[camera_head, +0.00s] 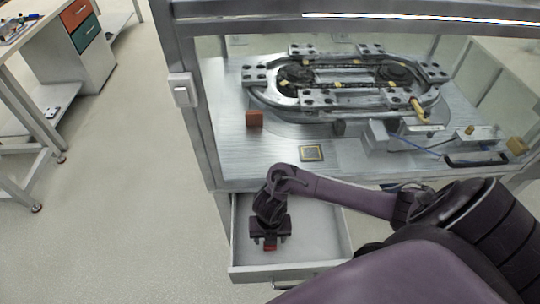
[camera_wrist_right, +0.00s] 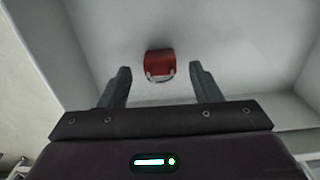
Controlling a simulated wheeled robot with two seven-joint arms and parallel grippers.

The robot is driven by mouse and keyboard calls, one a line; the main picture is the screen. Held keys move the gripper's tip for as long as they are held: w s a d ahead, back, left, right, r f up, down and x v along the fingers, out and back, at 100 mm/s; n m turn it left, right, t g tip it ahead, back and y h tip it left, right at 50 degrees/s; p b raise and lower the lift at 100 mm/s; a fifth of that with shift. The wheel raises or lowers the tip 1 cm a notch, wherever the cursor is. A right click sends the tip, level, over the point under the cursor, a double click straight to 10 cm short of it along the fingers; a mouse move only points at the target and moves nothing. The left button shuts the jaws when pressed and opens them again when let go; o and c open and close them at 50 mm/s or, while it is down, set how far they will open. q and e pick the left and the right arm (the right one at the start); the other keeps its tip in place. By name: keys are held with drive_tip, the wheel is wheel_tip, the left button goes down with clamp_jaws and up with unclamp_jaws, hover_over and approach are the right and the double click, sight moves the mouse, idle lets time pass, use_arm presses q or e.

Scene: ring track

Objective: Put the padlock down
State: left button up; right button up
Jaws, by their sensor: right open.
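The padlock (camera_wrist_right: 160,64) is red with a metal shackle. In the right wrist view it lies on the white floor of the open drawer (camera_head: 310,225), ahead of and between the two fingers, apart from both. In the head view only a bit of the padlock (camera_head: 270,246) shows below my right gripper (camera_head: 270,240). My right gripper is over the drawer, pointing down; in the right wrist view its fingers (camera_wrist_right: 160,85) are spread with nothing between their tips. My left gripper is not in view.
Above the drawer is a metal worktop (camera_head: 230,165) with an oval ring track (camera_head: 345,78), a red-brown block (camera_head: 254,118) and a small square chip (camera_head: 311,153). A frame post (camera_head: 190,130) stands at the left. Floor left of the drawer is free.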

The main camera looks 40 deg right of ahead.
wheel_tip(320, 180, up, 8)
drive_tip(key=p, duration=0.3)
drive_tip(key=shift+r, duration=0.2)
drive_tip(key=shift+s+a+f, duration=0.1)
